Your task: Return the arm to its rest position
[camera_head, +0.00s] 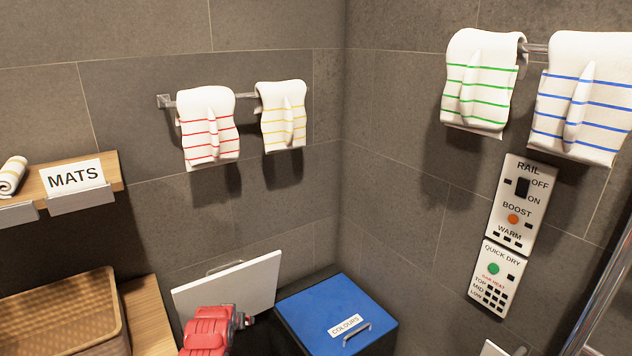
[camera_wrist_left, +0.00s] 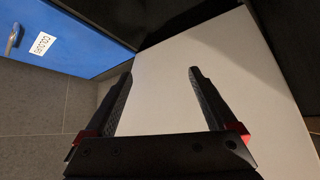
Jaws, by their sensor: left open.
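My left arm comes in at the bottom of the head view, and its red wrist ends at my left gripper (camera_head: 246,320), in front of a white panel (camera_head: 232,286). In the left wrist view my left gripper (camera_wrist_left: 160,76) has its two dark fingers spread apart with nothing between them. The white panel (camera_wrist_left: 200,100) fills the view beyond the fingers; I cannot tell whether they touch it. In the head view the panel stands tilted up like a raised lid, with a handle at its top edge. My right gripper is not in view.
A bin with a closed blue lid (camera_head: 330,310) labelled COLOURS stands right of the panel. A wicker basket (camera_head: 60,310) is at lower left, below a MATS shelf (camera_head: 118,170). Striped towels (camera_head: 208,128) hang on wall rails. A control panel (camera_head: 515,205) is on the right wall.

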